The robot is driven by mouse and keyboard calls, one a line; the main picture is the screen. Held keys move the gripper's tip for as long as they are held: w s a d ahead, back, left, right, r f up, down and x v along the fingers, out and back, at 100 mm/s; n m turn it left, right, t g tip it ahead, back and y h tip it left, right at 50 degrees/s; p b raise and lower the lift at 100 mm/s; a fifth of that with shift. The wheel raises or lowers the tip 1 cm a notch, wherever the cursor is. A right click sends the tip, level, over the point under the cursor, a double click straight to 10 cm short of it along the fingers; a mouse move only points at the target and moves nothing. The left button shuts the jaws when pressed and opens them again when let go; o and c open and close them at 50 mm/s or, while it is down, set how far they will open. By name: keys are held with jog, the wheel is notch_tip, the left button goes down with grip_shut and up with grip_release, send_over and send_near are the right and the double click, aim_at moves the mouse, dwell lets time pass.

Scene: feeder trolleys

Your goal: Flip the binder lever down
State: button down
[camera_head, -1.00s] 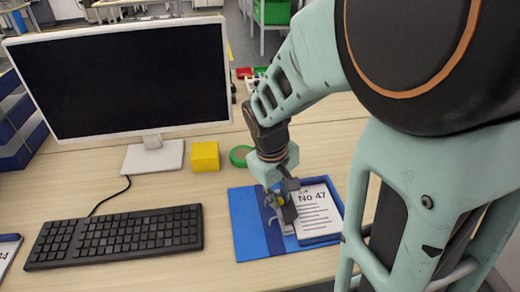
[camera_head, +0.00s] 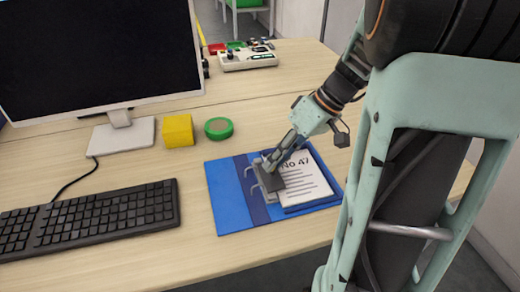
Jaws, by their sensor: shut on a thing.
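An open blue binder (camera_head: 228,199) lies flat on the desk, with a white sheet marked "No 47" (camera_head: 307,180) on its right side. The metal binder mechanism (camera_head: 256,188) sits along the spine, with its arches showing at the left. My gripper (camera_head: 268,177) reaches in from the upper right and is low over the mechanism, at the left edge of the sheet. It is shut on a part there that looks like the binder lever; the fingers largely hide it, so I cannot tell the lever's exact angle.
A black keyboard (camera_head: 90,217) lies left of the binder. A monitor (camera_head: 100,50) on a white stand, a yellow block (camera_head: 178,131) and a green tape roll (camera_head: 218,128) stand behind. A pale device (camera_head: 247,59) is at the back. Bare desk lies around the binder.

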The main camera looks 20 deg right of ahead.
jog(key=shift+s+d+f+y+b, duration=0.1)
jog(key=shift+d+f+y+b, duration=0.15)
jog(key=shift+y+b, duration=0.3)
jog(key=shift+d+f+y+b, duration=0.2)
jog(key=shift+y+b, duration=0.2)
jog(key=shift+y, duration=0.15)
jog(key=c, duration=1.8)
grip_release()
jog(key=shift+a, duration=0.1)
jog(key=shift+r, duration=0.15)
jog(key=shift+d+r, duration=0.25)
jog(key=shift+d, duration=0.2)
jog(key=v, duration=1.1)
